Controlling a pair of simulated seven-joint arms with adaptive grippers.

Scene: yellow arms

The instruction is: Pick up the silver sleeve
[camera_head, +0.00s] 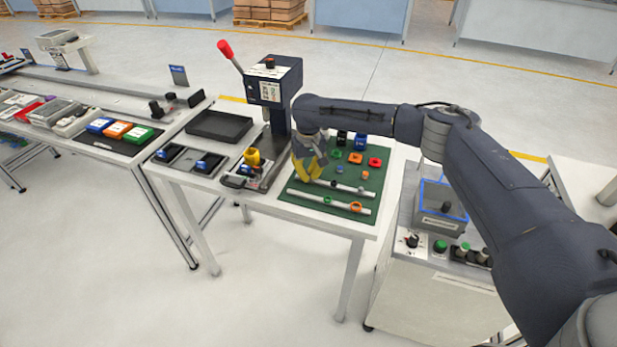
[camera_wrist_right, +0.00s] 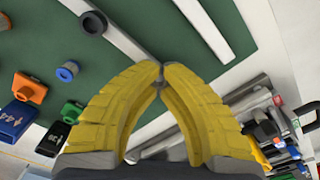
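My right gripper (camera_head: 313,178) is over the left part of the green mat (camera_head: 318,211). A dark grey ring (camera_wrist_right: 93,23) shows on the bar in the wrist view. My left gripper is out of view.
A press with a red-knobbed lever (camera_head: 268,88) stands close left of my arm. A black tray (camera_head: 219,125) is farther left.

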